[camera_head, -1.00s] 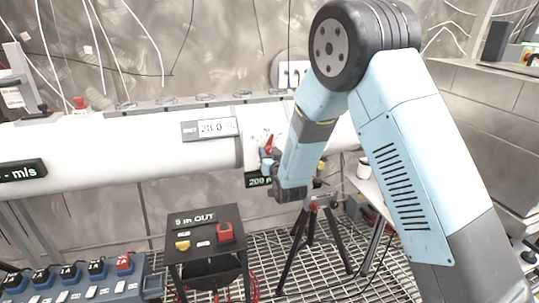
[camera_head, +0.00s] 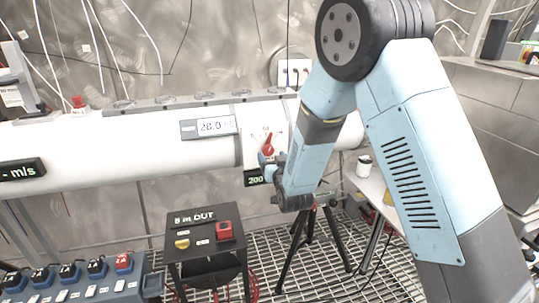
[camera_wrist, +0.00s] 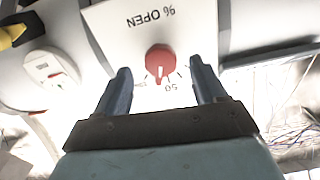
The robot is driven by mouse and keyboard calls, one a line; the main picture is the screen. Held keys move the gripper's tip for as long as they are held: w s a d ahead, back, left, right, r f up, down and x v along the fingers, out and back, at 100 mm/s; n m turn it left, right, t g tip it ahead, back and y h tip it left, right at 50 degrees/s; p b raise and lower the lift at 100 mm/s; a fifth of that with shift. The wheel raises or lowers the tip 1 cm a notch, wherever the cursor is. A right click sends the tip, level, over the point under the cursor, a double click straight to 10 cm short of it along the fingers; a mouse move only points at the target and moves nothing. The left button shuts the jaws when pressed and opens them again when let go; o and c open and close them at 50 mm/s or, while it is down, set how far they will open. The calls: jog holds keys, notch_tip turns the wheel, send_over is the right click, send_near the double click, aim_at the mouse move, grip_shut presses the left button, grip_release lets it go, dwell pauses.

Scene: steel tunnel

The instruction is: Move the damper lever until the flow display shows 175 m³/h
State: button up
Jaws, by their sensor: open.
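The red damper lever (camera_head: 268,145) sits on a white plate on the pipe. In the wrist view it appears as a red knob (camera_wrist: 159,58) with a white mark, on a dial plate (camera_wrist: 112,18) printed "% OPEN" and upside down. The flow display (camera_head: 256,180) below the plate reads 200 in green; its right part is hidden by my arm. My gripper (camera_wrist: 160,68) is open, its two blue fingers on either side of the knob in the picture, with visible gaps. In the head view my gripper (camera_head: 269,163) is just below the lever, partly hidden by my wrist.
A black "m/s" display (camera_head: 22,170) hangs at left. A black stand (camera_head: 206,226) with red and yellow switches, and a tripod (camera_head: 309,222), stand below the pipe. A white table (camera_head: 377,196) is at right.

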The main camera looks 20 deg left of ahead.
jog(key=v, duration=0.9)
jog(key=shift+s+d, duration=0.15)
jog(key=d+r+m+g+h, duration=0.1)
jog(key=d+r+g+h, duration=0.15)
jog(key=d+r, duration=0.6)
jog(key=d+r+m+g+h, duration=0.25)
jog(key=d+r, duration=0.25)
jog(key=d, duration=0.7)
jog(key=s+d+r+m+g+h, duration=0.1)
jog(key=s+d+r+g+h, duration=0.1)
jog(key=s+d, duration=0.7)
jog(key=s+d+r+g+h, duration=0.2)
jog(key=s+d+r, duration=0.2)
jog(key=s+d, duration=0.5)
jog(key=shift+s+d+m+g, duration=0.3)
jog(key=shift+s+m+g, duration=0.1)
jog(key=shift+s, duration=2.75)
